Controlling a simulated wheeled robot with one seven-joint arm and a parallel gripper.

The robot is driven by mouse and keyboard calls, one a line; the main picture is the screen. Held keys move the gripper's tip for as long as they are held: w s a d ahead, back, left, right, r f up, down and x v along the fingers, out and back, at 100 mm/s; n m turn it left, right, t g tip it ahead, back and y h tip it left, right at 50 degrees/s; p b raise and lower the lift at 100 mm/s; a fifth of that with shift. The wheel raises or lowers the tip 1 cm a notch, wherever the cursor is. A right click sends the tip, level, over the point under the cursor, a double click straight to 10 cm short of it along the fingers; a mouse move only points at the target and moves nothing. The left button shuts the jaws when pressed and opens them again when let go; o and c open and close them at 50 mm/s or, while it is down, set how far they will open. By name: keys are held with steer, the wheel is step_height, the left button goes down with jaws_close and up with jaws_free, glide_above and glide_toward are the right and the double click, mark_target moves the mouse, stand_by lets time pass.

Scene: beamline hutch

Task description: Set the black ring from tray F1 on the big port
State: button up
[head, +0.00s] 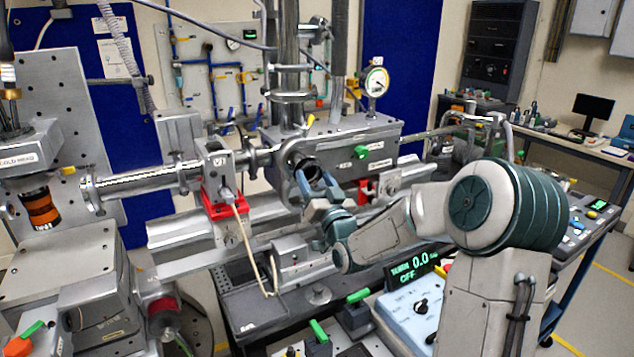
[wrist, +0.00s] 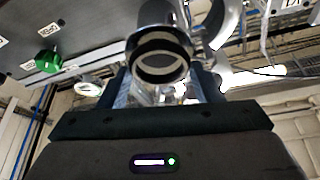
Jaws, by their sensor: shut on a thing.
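The black ring (head: 308,167) is a dark round band between the fingertips of my gripper (head: 316,184) in the head view. My gripper is shut on it. The ring is at the round port on the front of the grey chamber (head: 345,147). In the wrist view the ring (wrist: 160,67) shows as a dark circle in front of the metal port tube (wrist: 158,14), roughly in line with it. My gripper (wrist: 165,88) shows there with a finger on either side. I cannot tell whether the ring touches the port. I cannot make out tray F1's label.
A beam pipe (head: 140,181) with a red-based support (head: 224,205) runs left of the chamber. A green knob (head: 360,152) and a pressure gauge (head: 376,82) are close on the right. Below are a dark bench tray (head: 252,308) and a control box (head: 418,306).

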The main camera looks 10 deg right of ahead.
steer(key=shift+w+a, duration=0.15)
steer(key=shift+w, duration=0.25)
steer(key=o, duration=1)
